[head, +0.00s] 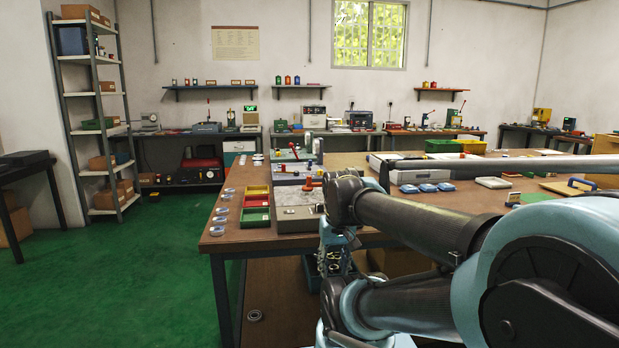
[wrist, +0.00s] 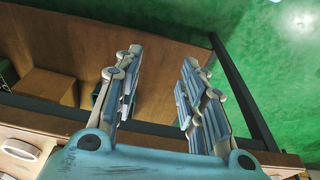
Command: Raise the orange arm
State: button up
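A small orange part (head: 308,184), which looks like the orange arm, sits on top of a grey box-like fixture (head: 298,221) near the front left of the wooden bench. Its exact pose is too small to tell. My gripper (head: 334,264) hangs beside the bench's front edge, below and to the right of the orange part and apart from it. In the wrist view my gripper's two fingers (wrist: 158,78) are spread wide with nothing between them. The orange part does not show in the wrist view. My arm hides part of the bench to the right.
Yellow, red and green trays (head: 256,200) stand left of the fixture. Several bearing rings (head: 222,211) lie along the bench's left edge. A lever device with a red-tipped handle (head: 294,152) stands behind. A ring (head: 255,315) lies on the lower shelf. The green floor (head: 130,275) at left is clear.

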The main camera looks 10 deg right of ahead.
jog(key=w+r+g, duration=0.2)
jog(key=w+r, duration=2.5)
jog(key=w, duration=0.3)
jog(key=w+r, duration=0.3)
jog(key=w, duration=1)
jog(key=f, duration=1.6)
jog(key=shift+s+a+f, duration=0.1)
jog(key=shift+s+f, duration=0.05)
jog(key=shift+s, duration=0.15)
